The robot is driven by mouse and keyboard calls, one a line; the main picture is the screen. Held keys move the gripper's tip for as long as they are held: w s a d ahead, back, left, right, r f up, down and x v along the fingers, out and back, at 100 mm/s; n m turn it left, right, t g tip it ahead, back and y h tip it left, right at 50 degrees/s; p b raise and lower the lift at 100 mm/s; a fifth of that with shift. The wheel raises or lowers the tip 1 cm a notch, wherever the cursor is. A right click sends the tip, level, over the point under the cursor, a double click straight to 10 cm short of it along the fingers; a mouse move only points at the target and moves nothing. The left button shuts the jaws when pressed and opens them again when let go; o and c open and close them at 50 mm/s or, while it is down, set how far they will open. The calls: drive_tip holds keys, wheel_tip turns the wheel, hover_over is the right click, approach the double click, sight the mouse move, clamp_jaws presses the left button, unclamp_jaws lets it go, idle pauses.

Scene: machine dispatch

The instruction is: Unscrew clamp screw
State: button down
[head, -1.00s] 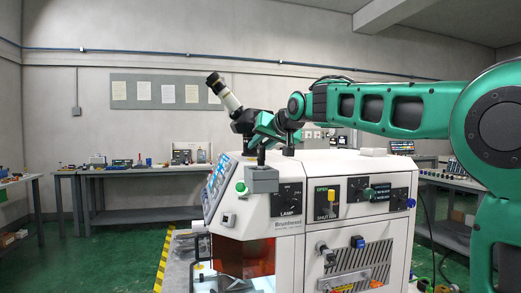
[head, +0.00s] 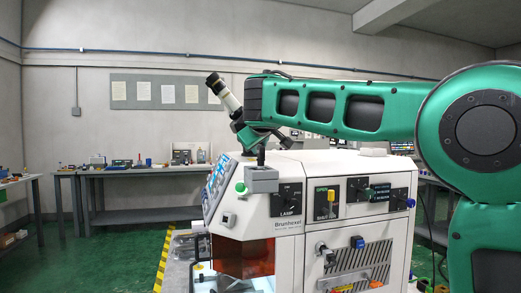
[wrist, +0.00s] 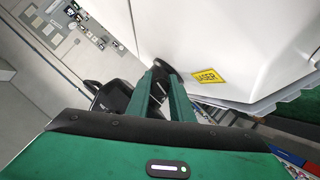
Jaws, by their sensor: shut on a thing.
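In the wrist view my gripper (wrist: 160,75) points away from the camera, its two green fingers reaching a dark round knob-like piece (wrist: 167,71). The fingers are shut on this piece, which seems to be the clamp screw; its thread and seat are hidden. In the head view a white microscope-like tube (head: 229,100) with a black eyepiece stands tilted above the machine. My green wrist is beside its dark lower mount, above a black post on a grey block (head: 262,179). My fingertips cannot be made out there.
The white machine (head: 350,168) with knobs and switches fills the middle. Its white casing (wrist: 225,40) with a yellow laser label (wrist: 209,76) is close to my fingers in the wrist view. A workbench (head: 140,171) stands at the back left, with green floor between.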

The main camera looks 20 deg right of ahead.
drive_tip(key=shift+w+a+f+n+t+h, duration=0.1)
drive_tip(key=shift+n+t+h, duration=0.1)
drive_tip(key=shift+n+h, duration=0.45)
drive_tip(key=shift+a+f+n+t+h, duration=0.1)
drive_tip(key=shift+n+t+h, duration=0.2)
drive_tip(key=shift+n, duration=0.55)
drive_tip(key=shift+d, duration=0.1)
drive_tip(key=c, duration=1.9)
unclamp_jaws()
drive_tip(key=shift+o, duration=0.2)
drive_tip(key=shift+r, duration=0.1)
drive_tip(key=v, duration=1)
drive_tip(key=shift+s+a+r, duration=0.1)
drive_tip(key=shift+s+a, duration=0.1)
